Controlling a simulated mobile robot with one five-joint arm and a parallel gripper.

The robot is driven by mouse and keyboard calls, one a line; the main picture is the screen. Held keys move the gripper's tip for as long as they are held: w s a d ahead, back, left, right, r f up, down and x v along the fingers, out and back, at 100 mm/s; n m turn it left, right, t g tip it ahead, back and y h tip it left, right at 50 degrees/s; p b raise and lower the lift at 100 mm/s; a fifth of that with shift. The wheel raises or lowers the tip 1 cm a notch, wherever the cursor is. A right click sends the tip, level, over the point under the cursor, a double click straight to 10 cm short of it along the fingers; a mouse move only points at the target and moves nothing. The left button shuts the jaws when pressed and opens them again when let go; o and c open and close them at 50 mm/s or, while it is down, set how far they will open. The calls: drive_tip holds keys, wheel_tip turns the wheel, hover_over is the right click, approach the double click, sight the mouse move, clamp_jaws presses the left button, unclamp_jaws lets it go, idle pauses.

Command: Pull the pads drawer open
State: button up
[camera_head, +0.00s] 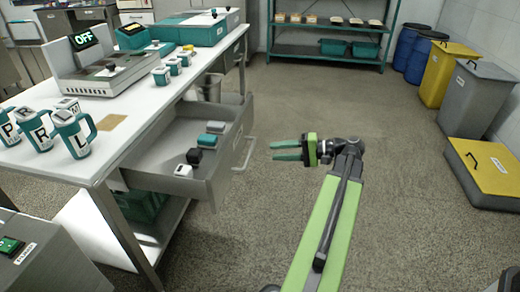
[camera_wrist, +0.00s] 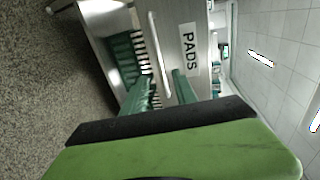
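The drawer (camera_head: 224,168) under the white worktable stands open in the head view, with several small blocks in it. In the wrist view a drawer front carries a "PADS" label (camera_wrist: 188,54). A pale bar handle (camera_head: 244,154) is fixed on the drawer front; it also shows in the wrist view (camera_wrist: 158,52), in line with the space between my fingers. My gripper (camera_head: 274,151) is open and empty, its green fingers pointing at the handle with a gap between. The fingers show in the wrist view (camera_wrist: 164,90).
The worktable (camera_head: 130,130) bears lettered mugs (camera_head: 72,135) and a device with an "OFF" display (camera_head: 85,40). A second closed drawer (camera_head: 234,52) is farther back. Bins (camera_head: 477,98) stand at the right. The floor around my arm is clear.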

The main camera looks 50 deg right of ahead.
drive_tip(key=v, duration=0.6)
drive_tip(key=shift+s+d+p, duration=0.2)
drive_tip(key=shift+s+p, duration=0.05)
drive_tip(key=shift+p, duration=0.2)
